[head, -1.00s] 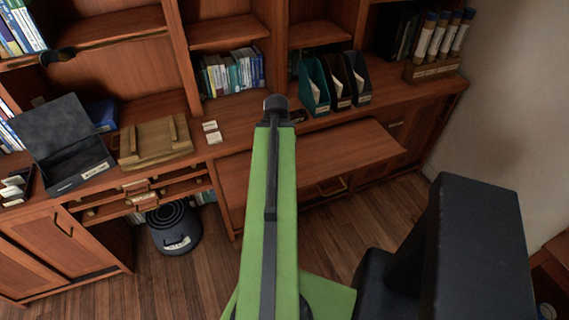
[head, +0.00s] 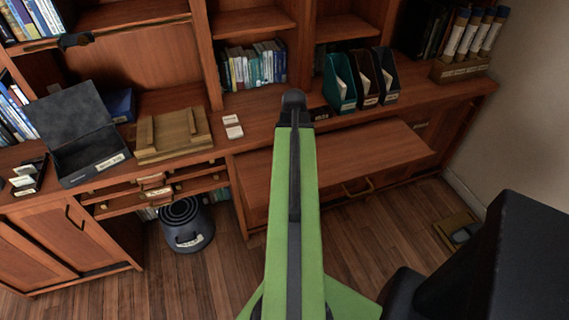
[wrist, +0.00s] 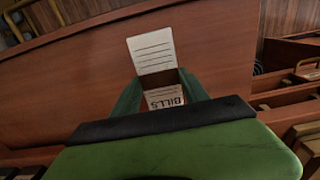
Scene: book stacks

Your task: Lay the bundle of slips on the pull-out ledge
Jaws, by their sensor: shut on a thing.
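The bundle of slips, white lined paper with a brown band and the word BILLS, shows in the wrist view (wrist: 153,52). My gripper (wrist: 163,92) is shut on it, with one green finger on each side. The pull-out ledge (head: 375,158) is a flat wooden board, extended and bare where I see it in the head view. The wooden surface behind the bundle in the wrist view looks like this ledge (wrist: 85,75). I cannot tell whether the bundle touches it. In the head view my green arm crosses the ledge and hides the fingers and bundle.
A wooden stand (head: 174,134) and an open black box (head: 85,145) are to the left.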

